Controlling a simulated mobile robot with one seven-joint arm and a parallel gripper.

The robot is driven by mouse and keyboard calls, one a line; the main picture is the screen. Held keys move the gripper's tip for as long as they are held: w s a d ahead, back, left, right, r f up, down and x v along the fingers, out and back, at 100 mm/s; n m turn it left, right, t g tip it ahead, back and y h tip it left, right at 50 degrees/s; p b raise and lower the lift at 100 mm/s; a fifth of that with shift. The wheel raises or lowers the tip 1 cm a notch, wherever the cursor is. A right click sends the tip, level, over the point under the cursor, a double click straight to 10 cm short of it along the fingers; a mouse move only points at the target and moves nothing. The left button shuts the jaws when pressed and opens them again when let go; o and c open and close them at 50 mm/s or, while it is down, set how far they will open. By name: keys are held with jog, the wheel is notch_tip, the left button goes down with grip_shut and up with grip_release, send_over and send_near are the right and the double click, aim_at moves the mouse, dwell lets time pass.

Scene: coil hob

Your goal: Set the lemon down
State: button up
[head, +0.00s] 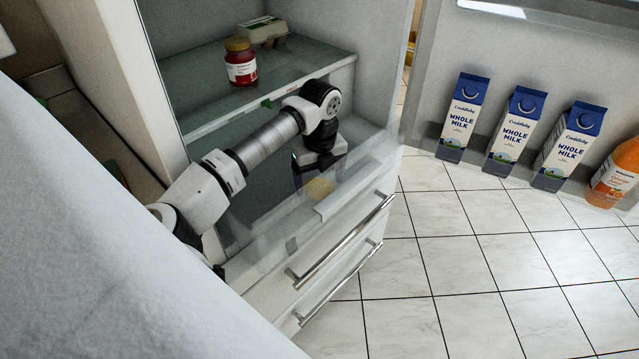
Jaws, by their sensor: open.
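The lemon (319,187) is a small yellow shape low inside the open fridge, seen through the clear front of a drawer or bin (264,222). My gripper (318,174) points down just above and around the lemon, and its jaws are open. The fingertips are blurred by the clear panel, so I cannot tell whether they touch the lemon. What the lemon rests on is also hard to make out.
A red-labelled jar (240,66) and an egg carton (263,30) stand on the glass shelf (190,112) above. The open door at right holds several milk cartons (510,130) and an orange bottle (617,175). Drawer handles (345,240) stick out below. Tiled floor is clear.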

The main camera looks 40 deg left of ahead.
notch_tip(320, 180, up, 10)
jog(key=shift+r+b, duration=0.25)
jog(key=shift+b, duration=0.1)
dwell(1.0)
